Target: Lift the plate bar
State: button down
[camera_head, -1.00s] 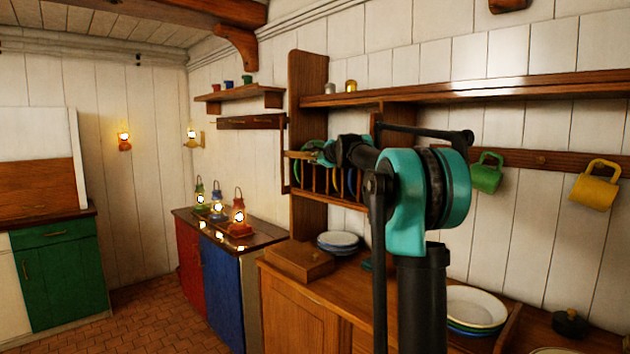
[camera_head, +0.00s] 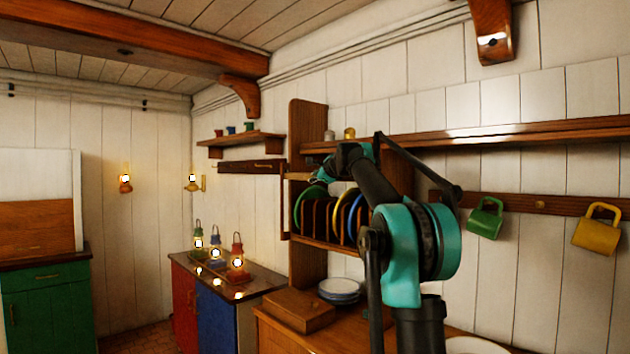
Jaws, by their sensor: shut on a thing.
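The plate bar (camera_head: 299,176) is a thin, light wooden strip at the left end of the plate rack. It stands at the top of the plates, above their middle. My gripper (camera_head: 325,173) is at the bar, small and partly hidden by my own wrist; it is shut on the bar. The plate rack (camera_head: 318,243) holds upright plates between wooden dividers, among them a green plate (camera_head: 302,208), a yellow plate (camera_head: 338,213) and a blue plate (camera_head: 353,217). My arm hides the rack's right part.
A long shelf (camera_head: 500,136) runs above my arm. A green mug (camera_head: 485,217) and a yellow mug (camera_head: 596,231) hang at the right. Stacked plates (camera_head: 339,289) and a wooden box (camera_head: 298,310) are on the counter below. Lit lanterns (camera_head: 237,262) stand at left.

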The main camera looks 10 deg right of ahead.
jog(key=c, duration=1.9)
grip_release()
jog(key=shift+r, duration=0.2)
jog(key=shift+o, duration=0.2)
jog(key=v, duration=1.2)
jog(key=shift+f, duration=0.1)
jog(key=s+a+f+n+g, duration=0.2)
jog(key=s+f+n, duration=0.25)
jog(key=f, duration=0.65)
jog(key=s+a+f+n+g, duration=0.1)
jog(key=s+f+n+g, duration=0.3)
jog(key=f, duration=0.7)
jog(key=s+a+f+n, duration=0.25)
jog(key=s+f, duration=0.35)
jog(key=f, duration=0.5)
jog(key=s+d+f+n+g+h, duration=0.2)
jog(key=s+f+n, duration=0.3)
jog(key=s+f, duration=1)
jog(key=s+d+f+n+g+h, duration=0.2)
jog(key=s+d+f+n, duration=0.2)
jog(key=s+f, duration=1.1)
jog(key=shift+f+n+g+h, duration=0.3)
jog(key=shift+f+n, duration=0.1)
jog(key=shift+f, duration=0.1)
